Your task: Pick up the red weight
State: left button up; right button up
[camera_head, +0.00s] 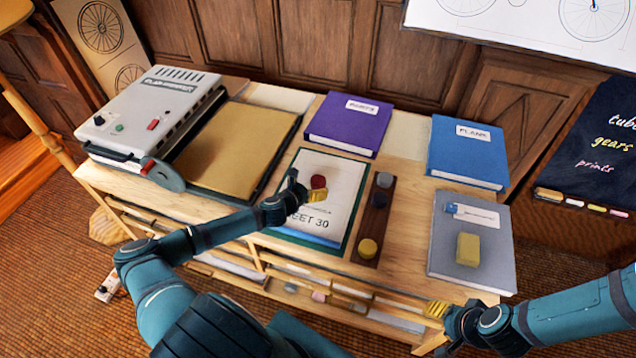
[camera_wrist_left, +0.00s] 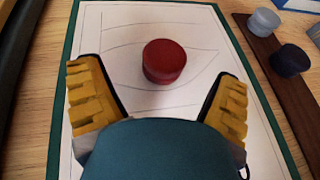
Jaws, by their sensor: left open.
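The red weight (camera_head: 318,182) is a small round knob-like piece standing on the white drawing sheet of a green-edged board (camera_head: 345,229). It also shows in the left wrist view (camera_wrist_left: 164,61), upright on the sheet. My left gripper (camera_head: 312,195) is at the near side of the red weight. In the left wrist view its yellow-padded fingers (camera_wrist_left: 157,95) are spread wide, with the weight beyond and between them, not gripped. My right gripper (camera_head: 437,312) is low at the right, off the table's front edge; its opening cannot be made out.
A dark wooden strip (camera_head: 375,213) right of the board holds grey, dark and yellow weights. A purple book (camera_head: 349,123), a blue book (camera_head: 468,150) and a grey book (camera_head: 473,215) with a yellow block lie around it. A printer-like machine (camera_head: 150,110) stands left.

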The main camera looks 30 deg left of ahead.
aim_at(317, 180)
pick_arm(q)
jog(key=x, duration=0.4)
jog(key=shift+w+d, duration=0.2)
jog(key=shift+d, duration=0.05)
jog(key=shift+r, duration=0.1)
jog(key=c, duration=1.4)
